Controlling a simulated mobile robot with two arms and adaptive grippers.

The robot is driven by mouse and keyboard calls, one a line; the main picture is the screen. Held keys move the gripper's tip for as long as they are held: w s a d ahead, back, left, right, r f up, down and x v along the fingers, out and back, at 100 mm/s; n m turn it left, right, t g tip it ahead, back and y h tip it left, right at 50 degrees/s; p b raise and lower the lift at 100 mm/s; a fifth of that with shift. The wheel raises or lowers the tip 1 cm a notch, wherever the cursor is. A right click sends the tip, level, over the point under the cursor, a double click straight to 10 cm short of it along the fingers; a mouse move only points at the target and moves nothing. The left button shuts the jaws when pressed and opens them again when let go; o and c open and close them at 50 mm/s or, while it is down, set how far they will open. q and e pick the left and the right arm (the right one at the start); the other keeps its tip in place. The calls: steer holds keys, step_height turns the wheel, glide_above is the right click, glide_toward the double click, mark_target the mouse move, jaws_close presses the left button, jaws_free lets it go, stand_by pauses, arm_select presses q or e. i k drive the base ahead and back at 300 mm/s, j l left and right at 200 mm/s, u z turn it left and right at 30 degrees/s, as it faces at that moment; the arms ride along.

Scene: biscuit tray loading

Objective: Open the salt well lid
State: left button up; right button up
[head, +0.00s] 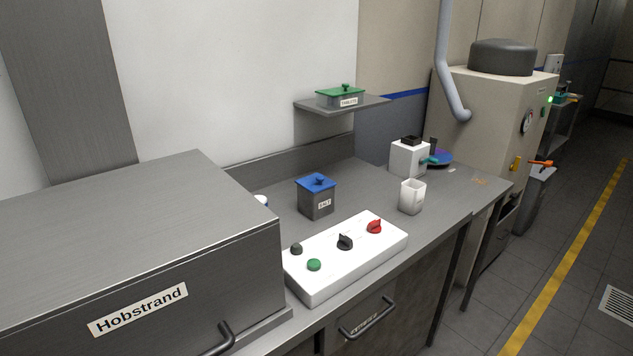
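The salt well (316,202) is a small grey box labelled SALT. It stands on the steel counter behind the white control panel. Its blue lid (318,183) with a small knob sits on top and looks closed. Neither of my grippers shows in the head view.
A white control panel (341,266) with knobs and a green button lies in front. The Hobstrand machine (132,289) stands at left. A white cup (412,197) and a white dispenser (408,160) stand at right. A green-lidded box (340,97) sits on a wall shelf (371,106).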

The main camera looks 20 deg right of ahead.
mark_target(314, 183)
steer(key=i+l, duration=0.1)
steer(key=l, duration=0.6)
steer(key=i+l+u, duration=0.15)
steer(key=l, duration=0.6)
steer(key=k, duration=0.05)
